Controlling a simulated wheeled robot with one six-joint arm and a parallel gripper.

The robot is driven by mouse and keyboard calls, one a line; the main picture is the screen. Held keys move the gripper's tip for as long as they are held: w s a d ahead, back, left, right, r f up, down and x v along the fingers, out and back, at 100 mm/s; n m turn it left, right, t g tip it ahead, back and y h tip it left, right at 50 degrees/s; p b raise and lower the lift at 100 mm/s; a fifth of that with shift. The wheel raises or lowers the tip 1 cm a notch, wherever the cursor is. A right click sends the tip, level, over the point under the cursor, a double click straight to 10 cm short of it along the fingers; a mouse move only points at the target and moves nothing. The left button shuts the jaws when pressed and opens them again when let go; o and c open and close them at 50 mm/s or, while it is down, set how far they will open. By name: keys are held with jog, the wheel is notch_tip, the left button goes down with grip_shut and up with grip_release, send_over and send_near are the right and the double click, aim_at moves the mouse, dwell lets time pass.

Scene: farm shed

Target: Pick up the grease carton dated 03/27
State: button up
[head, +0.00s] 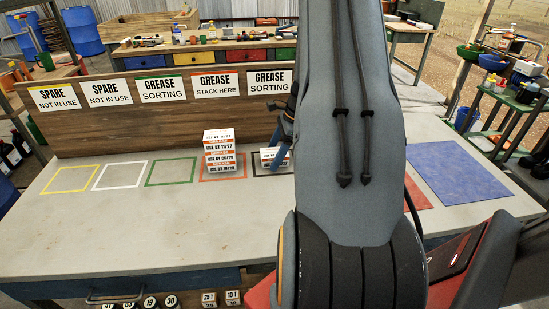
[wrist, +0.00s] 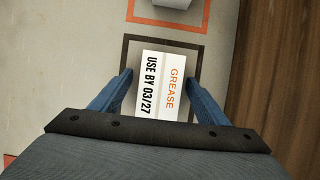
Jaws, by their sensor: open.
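The grease carton marked USE BY 03/27 (wrist: 160,85) is white with orange lettering. It sits inside a black outlined square (wrist: 196,48) on the bench and shows partly in the head view (head: 269,157), its right side hidden by my arm. My gripper (wrist: 160,76) is open, with one blue finger on each side of the carton in the wrist view. I cannot tell whether the fingers touch it. In the head view, a blue finger (head: 279,156) shows beside the carton.
A stack of cartons (head: 219,152) stands in the orange square just left, with dates 11/27, 06/28 and 10/28 seeming to show. Green (head: 171,172), white (head: 119,175) and yellow (head: 70,179) squares are empty. A board with signs (head: 160,120) stands behind.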

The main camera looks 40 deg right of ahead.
jog(key=shift+f, duration=0.15)
jog(key=shift+c, duration=0.9)
jog(key=c, duration=1)
